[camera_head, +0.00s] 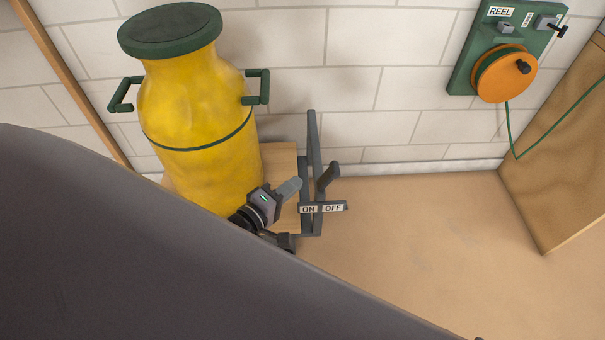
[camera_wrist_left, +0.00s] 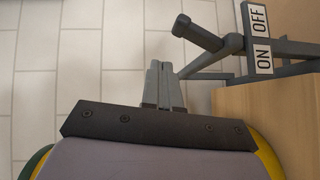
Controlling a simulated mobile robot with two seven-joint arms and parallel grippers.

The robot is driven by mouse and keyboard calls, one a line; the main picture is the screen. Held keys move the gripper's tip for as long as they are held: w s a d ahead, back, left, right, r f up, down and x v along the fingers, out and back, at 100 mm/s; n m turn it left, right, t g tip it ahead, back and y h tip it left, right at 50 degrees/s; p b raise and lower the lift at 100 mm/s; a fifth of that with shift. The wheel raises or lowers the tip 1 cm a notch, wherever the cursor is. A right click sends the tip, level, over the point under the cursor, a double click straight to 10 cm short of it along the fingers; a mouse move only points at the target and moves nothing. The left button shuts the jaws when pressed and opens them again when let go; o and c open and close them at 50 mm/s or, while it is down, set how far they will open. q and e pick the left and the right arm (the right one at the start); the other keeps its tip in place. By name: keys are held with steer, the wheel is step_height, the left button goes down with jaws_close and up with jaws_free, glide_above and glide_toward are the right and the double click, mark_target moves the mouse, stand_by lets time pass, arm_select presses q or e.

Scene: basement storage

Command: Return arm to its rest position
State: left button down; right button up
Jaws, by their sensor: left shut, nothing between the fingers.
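My left gripper (camera_head: 289,187) shows in the head view just right of the yellow can's lower part, left of a grey lever frame. Its fingers are together with nothing between them. In the left wrist view the closed fingers (camera_wrist_left: 162,88) point up toward the tiled wall, near the lever's dark handle (camera_wrist_left: 195,33). I cannot tell whether they touch the frame. The lever frame (camera_head: 313,135) carries an ON label (camera_head: 308,209) and an OFF label (camera_head: 333,208). The handle also shows in the head view (camera_head: 327,176). My right gripper is not in view.
A large yellow can (camera_head: 195,110) with green lid and handles stands on a wooden block (camera_head: 281,160) against the wall. The floor between is clear.

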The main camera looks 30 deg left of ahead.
arm_select(q)
steer(key=v, duration=0.3)
steer(key=shift+r, duration=0.35)
steer(key=s+d+f+m+g+y, duration=0.1)
steer(key=s+d+m+g, duration=0.5)
steer(key=s+m, duration=0.8)
step_height(320, 180, up, 12)
steer(key=w+a+m+p, duration=0.1)
steer(key=m+p, duration=0.1)
steer(key=p, duration=1.3)
steer(key=shift+w+m+y, duration=0.15)
steer(key=shift+m+y, duration=0.15)
steer(key=shift+f, duration=0.15)
